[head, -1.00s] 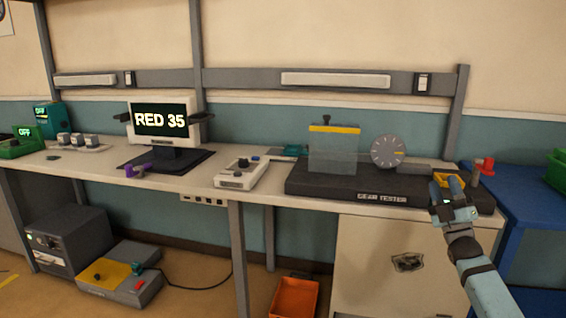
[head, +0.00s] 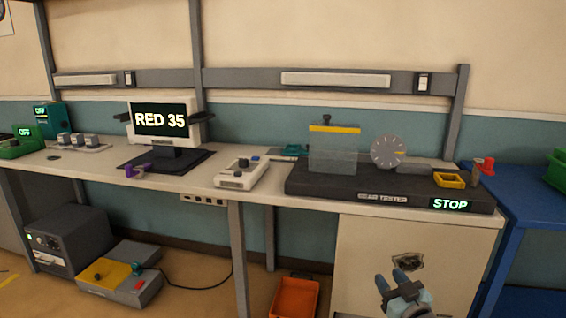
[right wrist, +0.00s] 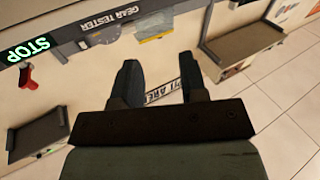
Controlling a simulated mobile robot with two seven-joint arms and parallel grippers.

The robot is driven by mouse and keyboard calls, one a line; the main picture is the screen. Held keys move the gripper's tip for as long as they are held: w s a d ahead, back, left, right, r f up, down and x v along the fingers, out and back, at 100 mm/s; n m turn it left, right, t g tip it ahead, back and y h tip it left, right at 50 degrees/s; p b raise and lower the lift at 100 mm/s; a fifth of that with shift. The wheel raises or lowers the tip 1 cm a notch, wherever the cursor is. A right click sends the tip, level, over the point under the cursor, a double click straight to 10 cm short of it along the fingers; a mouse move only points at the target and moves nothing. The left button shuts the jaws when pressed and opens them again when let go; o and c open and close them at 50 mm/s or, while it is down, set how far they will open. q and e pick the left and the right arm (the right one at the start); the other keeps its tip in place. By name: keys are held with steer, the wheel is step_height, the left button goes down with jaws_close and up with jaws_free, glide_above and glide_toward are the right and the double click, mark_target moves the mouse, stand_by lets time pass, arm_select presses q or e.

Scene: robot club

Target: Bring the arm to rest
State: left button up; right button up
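My right gripper (head: 400,280) is low in front of the white cabinet under the bench, at the bottom of the head view. Its two fingers are apart, with nothing between them. In the right wrist view the gripper (right wrist: 160,80) also shows spread, empty fingers. The gear tester (head: 300,181) is a black base on the bench, above and behind the gripper. A lit STOP sign (head: 450,204) shows on its front right. It also shows tilted in the right wrist view (right wrist: 28,49). My left gripper is in neither view now.
The gear tester carries a clear guard (head: 333,155), a grey dial (head: 387,151) and a yellow square part (head: 449,180). A red-topped item (head: 486,165) is at its right end. A monitor (head: 165,122) reads RED 35. An orange bin (head: 295,299) stands on the floor.

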steer(key=s+a+r+y, duration=0.2)
steer(key=s+a, duration=0.3)
steer(key=s, duration=0.5)
steer(key=s+a+r+m+y, duration=0.1)
steer(key=s+a+r, duration=0.25)
steer(key=s, duration=0.65)
steer(key=s+a+r+y, duration=0.15)
steer(key=s+a, duration=0.35)
steer(key=s, duration=0.5)
arm_select(q)
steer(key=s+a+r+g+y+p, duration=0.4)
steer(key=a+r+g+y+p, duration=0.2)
steer(key=p, duration=3.2)
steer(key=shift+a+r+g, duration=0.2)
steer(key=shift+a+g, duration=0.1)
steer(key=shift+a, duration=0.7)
arm_select(e)
steer(key=s+d+r+g+h, duration=0.3)
steer(key=d+r+g+h, duration=0.2)
steer(key=d+g+h, duration=0.1)
steer(key=shift+d+r+g, duration=0.4)
steer(key=shift+d+g, duration=0.3)
steer(key=shift+d, duration=0.25)
